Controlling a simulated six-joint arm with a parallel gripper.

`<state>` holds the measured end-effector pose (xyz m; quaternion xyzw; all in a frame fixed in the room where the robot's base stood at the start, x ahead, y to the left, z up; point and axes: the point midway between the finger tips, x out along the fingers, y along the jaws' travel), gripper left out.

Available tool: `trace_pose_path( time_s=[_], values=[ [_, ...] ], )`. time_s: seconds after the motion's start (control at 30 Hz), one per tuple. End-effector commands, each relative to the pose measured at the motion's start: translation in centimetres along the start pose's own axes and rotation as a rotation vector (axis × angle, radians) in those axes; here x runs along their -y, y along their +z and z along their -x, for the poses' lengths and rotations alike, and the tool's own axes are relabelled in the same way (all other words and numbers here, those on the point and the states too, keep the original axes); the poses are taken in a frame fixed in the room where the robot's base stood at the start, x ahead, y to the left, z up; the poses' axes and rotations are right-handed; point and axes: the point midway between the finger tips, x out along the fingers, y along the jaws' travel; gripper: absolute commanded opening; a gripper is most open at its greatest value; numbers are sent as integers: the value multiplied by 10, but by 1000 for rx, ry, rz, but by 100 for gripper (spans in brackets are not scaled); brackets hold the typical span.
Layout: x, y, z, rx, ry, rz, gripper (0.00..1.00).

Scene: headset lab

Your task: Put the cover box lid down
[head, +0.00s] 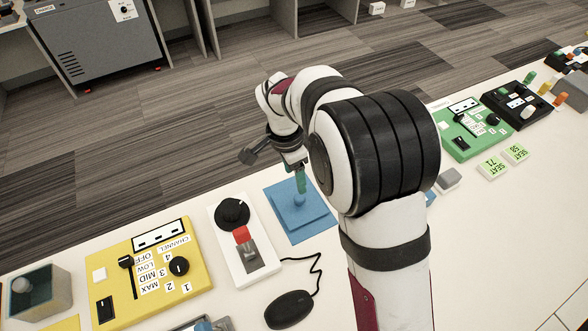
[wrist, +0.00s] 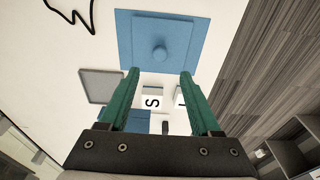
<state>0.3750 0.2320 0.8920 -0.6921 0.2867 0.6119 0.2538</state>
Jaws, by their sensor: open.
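The blue square lid (head: 285,207) with a round knob on top lies flat on a larger blue square base (head: 310,232) on the table. In the wrist view the lid (wrist: 140,28) and its knob show whole at the top, just beyond my fingertips. My gripper (head: 300,186) points down close above the knob, with green fingers. In the wrist view my gripper (wrist: 160,73) is open, its fingers apart, with nothing held between them. Whether the fingertips reach beside the knob is hard to tell.
A white panel (head: 219,219) with a black knob and red lever stands left of the lid. A black mouse (head: 289,309) and cable lie in front. A yellow panel (head: 102,262) and a grey box (head: 58,281) are further left; a green panel (head: 459,116) is right.

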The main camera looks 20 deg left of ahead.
Motion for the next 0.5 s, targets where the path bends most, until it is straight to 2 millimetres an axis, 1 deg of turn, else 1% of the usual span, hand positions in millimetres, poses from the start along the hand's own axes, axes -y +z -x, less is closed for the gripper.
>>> trace_pose_path(
  time_s=[0.03,0.1,0.27,0.33,0.37,0.43,0.47,0.5],
  values=[
    [1,0,9,-1,-3,-1,64],
    [0,0,17,0,-2,-1,64],
    [0,0,23,1,1,-1,64],
    [-9,-7,30,7,1,3,64],
    [-20,-13,37,14,2,8,64],
    [-61,-32,61,44,5,33,64],
    [-86,-40,73,62,4,51,64],
    [-122,-45,86,89,2,75,64]
  ],
)
